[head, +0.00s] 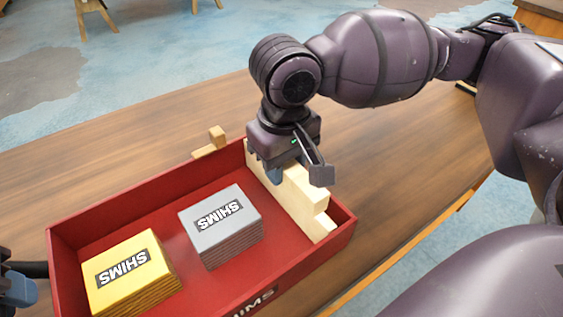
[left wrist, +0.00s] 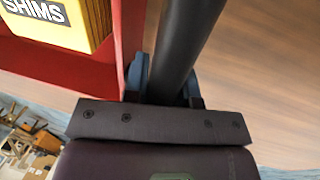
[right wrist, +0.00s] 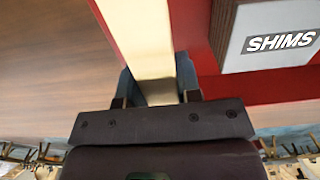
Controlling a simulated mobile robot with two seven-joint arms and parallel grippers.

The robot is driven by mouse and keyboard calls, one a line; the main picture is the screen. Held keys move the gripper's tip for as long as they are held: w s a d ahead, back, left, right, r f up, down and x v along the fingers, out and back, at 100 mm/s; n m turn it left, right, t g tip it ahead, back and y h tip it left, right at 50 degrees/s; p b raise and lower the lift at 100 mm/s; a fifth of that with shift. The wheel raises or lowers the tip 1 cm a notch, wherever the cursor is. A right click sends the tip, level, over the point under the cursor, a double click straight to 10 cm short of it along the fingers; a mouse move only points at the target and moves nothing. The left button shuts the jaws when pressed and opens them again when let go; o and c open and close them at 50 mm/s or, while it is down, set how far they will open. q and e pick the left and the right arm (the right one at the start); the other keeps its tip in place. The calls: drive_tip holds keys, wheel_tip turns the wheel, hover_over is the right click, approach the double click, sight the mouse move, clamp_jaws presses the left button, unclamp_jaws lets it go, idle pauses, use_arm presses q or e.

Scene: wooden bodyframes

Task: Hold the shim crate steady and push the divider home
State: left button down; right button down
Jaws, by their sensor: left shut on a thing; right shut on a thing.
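The red shim crate (head: 120,210) lies on the wooden table. A pale wooden divider (head: 300,200) with a stepped top edge stands across the crate near its right end. Whether its lower edge meets the crate floor is hidden. My right gripper (head: 272,174) is shut on the divider's upper part; the divider (right wrist: 140,40) shows between its fingers in the right wrist view. My left gripper (head: 18,288), partly cut off at the left edge, is shut on the crate's dark round handle (left wrist: 190,45), which runs beside the red wall.
A yellow SHIMS block (head: 132,272) and a grey SHIMS block (head: 222,226) lie in the crate left of the divider. A small wooden piece (head: 215,138) lies on the table (head: 110,160) behind the crate. The table is bare to the right of the crate.

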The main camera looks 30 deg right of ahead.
sight(208, 221)
drive_tip(key=a, duration=1.3)
drive_tip(key=shift+s+a, duration=0.3)
drive_tip(key=shift+a, duration=0.1)
drive_tip(key=c, duration=0.8)
unclamp_jaws()
wheel_tip(208, 221, up, 12)
